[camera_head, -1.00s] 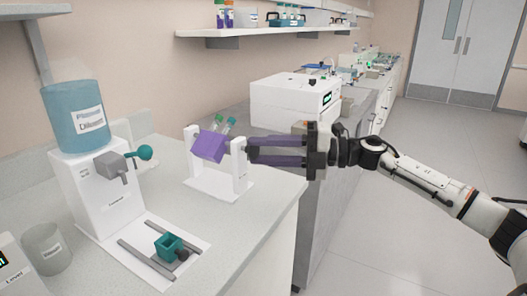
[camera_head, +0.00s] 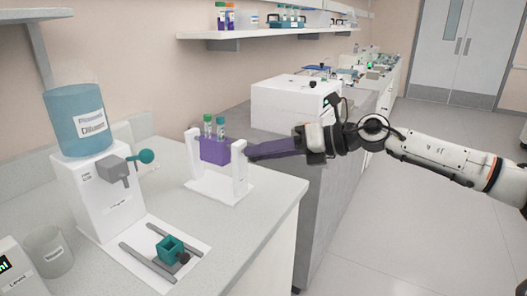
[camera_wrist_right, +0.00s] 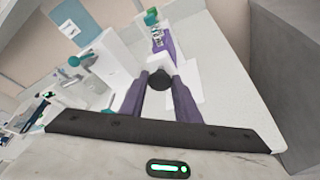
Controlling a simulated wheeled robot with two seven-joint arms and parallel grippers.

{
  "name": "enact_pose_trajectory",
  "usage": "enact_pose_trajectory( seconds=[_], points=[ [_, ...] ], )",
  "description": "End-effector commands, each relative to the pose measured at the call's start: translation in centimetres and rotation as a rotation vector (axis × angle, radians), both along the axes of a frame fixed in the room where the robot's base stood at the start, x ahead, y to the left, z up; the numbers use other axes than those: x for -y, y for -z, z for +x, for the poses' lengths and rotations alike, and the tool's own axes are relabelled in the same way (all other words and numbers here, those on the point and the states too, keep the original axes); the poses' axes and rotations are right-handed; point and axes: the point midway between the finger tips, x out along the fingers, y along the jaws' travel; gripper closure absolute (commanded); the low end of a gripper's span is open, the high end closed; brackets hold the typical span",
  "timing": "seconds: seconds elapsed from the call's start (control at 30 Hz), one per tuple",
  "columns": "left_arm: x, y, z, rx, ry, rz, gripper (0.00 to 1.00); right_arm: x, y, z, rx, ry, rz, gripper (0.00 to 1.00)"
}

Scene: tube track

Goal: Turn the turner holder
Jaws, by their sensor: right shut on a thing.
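The turner holder is a purple block (camera_head: 214,151) hung between two white posts (camera_head: 240,172) on a white base. It stands level, with two capped tubes (camera_head: 220,128) upright in it. My right gripper (camera_head: 251,152) reaches in from the right, its purple fingers at the outer side of the right post. In the right wrist view the fingers (camera_wrist_right: 160,85) are shut on a round black knob (camera_wrist_right: 160,79) on the holder's axis. The purple block (camera_wrist_right: 162,45) shows beyond the knob. The knob is hidden in the head view. My left gripper is not in view.
A white dispenser (camera_head: 103,195) with a blue bottle stands to the left. A clear beaker (camera_head: 48,251) is at the front left. A white box-shaped device (camera_head: 287,104) stands behind my right gripper.

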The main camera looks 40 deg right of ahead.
Motion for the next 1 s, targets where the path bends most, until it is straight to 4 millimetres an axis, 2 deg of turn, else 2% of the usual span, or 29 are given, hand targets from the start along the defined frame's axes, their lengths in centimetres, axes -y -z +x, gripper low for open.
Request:
enact_pose_trajectory(
  seconds=[0.3,0.73,0.77,0.8,0.87,1.0],
  points=[
    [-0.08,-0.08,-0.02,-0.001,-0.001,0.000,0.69,-0.12,0.02,-0.07,0.031,-0.001,-0.078,0.93],
    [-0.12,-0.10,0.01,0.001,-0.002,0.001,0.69,-0.13,0.04,-0.07,0.034,-0.002,-0.088,0.93],
    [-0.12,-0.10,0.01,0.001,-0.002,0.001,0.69,-0.13,0.04,-0.07,0.034,-0.002,-0.088,0.69],
    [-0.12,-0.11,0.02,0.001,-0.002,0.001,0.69,-0.13,0.04,-0.07,0.034,-0.002,-0.087,0.62],
    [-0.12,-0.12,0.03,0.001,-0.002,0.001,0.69,-0.13,0.03,-0.06,0.034,-0.002,-0.086,0.53],
    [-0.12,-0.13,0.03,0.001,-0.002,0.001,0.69,-0.11,0.01,-0.06,0.034,-0.001,-0.086,0.53]
  ],
)
